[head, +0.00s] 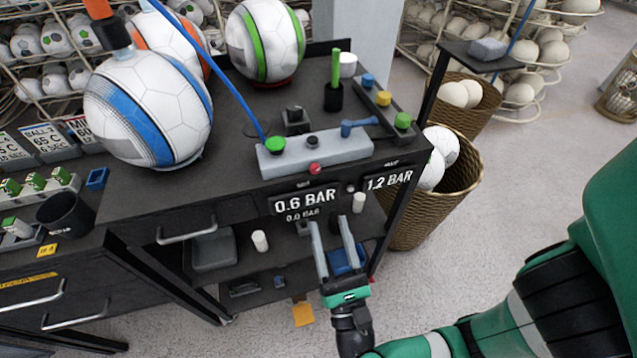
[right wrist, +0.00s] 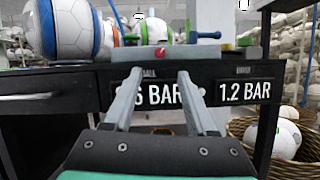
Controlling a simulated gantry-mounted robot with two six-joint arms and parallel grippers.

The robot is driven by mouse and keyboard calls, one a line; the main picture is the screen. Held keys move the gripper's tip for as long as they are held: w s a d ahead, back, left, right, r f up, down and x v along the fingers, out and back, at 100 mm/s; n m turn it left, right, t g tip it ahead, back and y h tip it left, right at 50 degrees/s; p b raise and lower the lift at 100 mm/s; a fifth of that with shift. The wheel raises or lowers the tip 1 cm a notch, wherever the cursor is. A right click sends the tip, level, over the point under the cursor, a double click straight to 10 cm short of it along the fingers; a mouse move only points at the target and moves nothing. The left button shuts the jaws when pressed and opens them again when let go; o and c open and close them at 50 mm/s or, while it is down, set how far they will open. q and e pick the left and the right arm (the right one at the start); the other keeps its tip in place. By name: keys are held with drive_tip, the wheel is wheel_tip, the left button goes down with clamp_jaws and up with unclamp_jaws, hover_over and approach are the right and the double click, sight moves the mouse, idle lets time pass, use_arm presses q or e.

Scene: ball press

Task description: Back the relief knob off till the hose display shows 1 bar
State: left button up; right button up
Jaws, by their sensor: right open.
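Two displays sit on the front face of the black bench. The left one (head: 305,201) reads 0.6 BAR, with a smaller 0.0 BAR under it. The right one (head: 388,181) reads 1.2 BAR; its small label is too blurred to read, so I cannot confirm it is the hose display. A red knob (head: 315,168) sticks out from the front of a grey manifold (head: 275,162); I cannot tell whether it is the relief knob. My right gripper (head: 329,222) is open and empty in front of the displays, below the red knob (right wrist: 160,52). My left gripper is not in view.
A blue-handled lever (head: 360,126) and a green knob (head: 275,144) top the manifold. A blue hose (head: 208,70) rises from it. A blue-striped ball (head: 150,108) stands left. A wicker basket (head: 432,205) stands right of the bench.

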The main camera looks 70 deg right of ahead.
sight(316, 171)
drive_tip(key=x, duration=1)
drive_tip(key=shift+w+d+r, duration=0.1)
drive_tip(key=shift+d, duration=0.05)
clamp_jaws()
drive_tip(key=shift+p, duration=0.35)
